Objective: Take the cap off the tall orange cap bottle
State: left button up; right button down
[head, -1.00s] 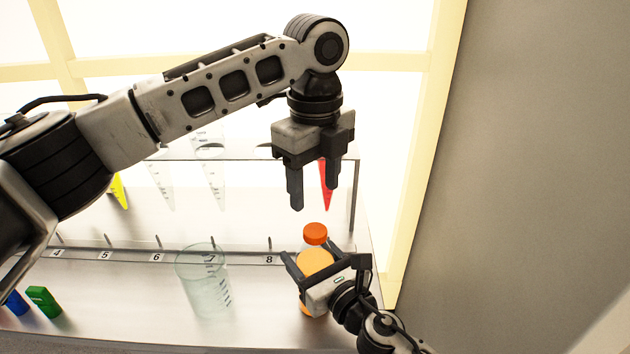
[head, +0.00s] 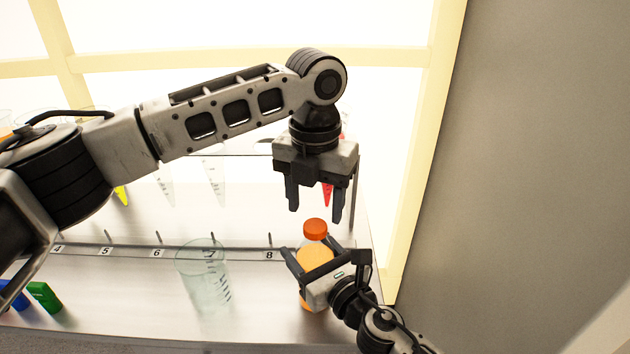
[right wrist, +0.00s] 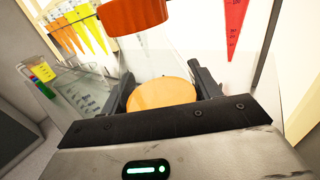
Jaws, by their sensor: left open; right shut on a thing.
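The tall bottle (head: 318,258) has an orange cap (head: 315,228) on its top and orange juice inside. It stands upright near the right end of the shelf counter. My right gripper (head: 308,264) is shut around the bottle's body below the cap. In the right wrist view the orange cap (right wrist: 133,14) is at the top, over the clear neck, with the juice (right wrist: 161,94) between the fingers. My left gripper (head: 315,212) points down, open and empty, above the cap and apart from it. Part of the bottle is hidden by my right gripper.
A clear beaker (head: 203,275) stands left of the bottle. A red conical tube (head: 328,194) hangs in the rack behind my left gripper. Green (head: 43,296) and blue (head: 13,295) blocks lie at the lower left. A grey wall (head: 530,170) is at the right.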

aim_at(315, 226)
pick_arm(q)
jog(key=shift+f, duration=1.8)
